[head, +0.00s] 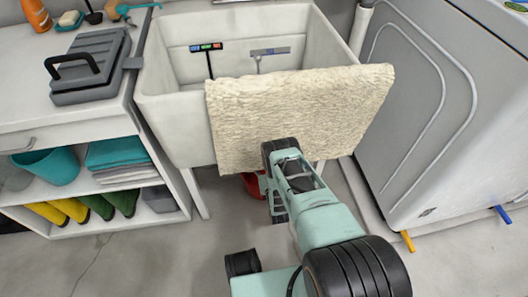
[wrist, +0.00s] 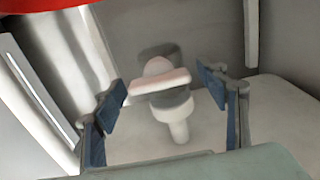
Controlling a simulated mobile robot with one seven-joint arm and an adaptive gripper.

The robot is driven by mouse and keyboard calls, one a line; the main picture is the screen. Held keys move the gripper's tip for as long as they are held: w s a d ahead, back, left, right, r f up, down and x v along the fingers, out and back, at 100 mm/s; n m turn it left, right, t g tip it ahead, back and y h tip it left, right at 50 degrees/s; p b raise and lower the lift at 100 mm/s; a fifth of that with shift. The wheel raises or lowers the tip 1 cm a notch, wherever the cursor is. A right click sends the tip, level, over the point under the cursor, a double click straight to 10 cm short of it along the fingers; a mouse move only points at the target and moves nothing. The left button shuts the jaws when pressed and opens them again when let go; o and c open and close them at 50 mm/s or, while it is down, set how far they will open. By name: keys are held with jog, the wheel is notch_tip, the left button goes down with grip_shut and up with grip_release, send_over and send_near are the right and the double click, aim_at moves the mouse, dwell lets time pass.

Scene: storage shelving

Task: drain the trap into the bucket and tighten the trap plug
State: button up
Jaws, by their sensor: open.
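In the wrist view, my gripper (wrist: 163,88) has its two blue-padded fingers spread wide, with a gap on each side of a pale fitting. The fitting shows a pinkish-white, bar-like piece (wrist: 158,82), which looks like the trap plug, over a white collar (wrist: 172,106) and a short white pipe (wrist: 179,130). I cannot tell how tight the plug is. A red rim at the top left of the wrist view (wrist: 50,4) looks like the bucket. In the head view, part of the red bucket (head: 252,185) shows under the sink, mostly hidden by my arm; the trap is hidden.
A cream towel (head: 300,112) hangs over the front of the white utility sink (head: 172,130). A white shelf unit (head: 75,210) stands left, with a grey case (head: 88,68) on top. A large grey appliance (head: 440,110) stands right. The floor in front is mostly clear.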

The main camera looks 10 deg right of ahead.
jog(key=shift+s, duration=0.1)
jog(key=shift+c, duration=0.6)
jog(key=c, duration=1.1)
jog(key=shift+o, duration=0.2)
jog(key=shift+n, duration=0.3)
jog(key=n, duration=0.3)
jog(key=shift+a+n, duration=0.15)
jog(key=shift+n, duration=0.15)
jog(key=n, duration=0.8)
jog(key=shift+a+f+n, duration=0.1)
jog(key=shift+n, duration=1.7)
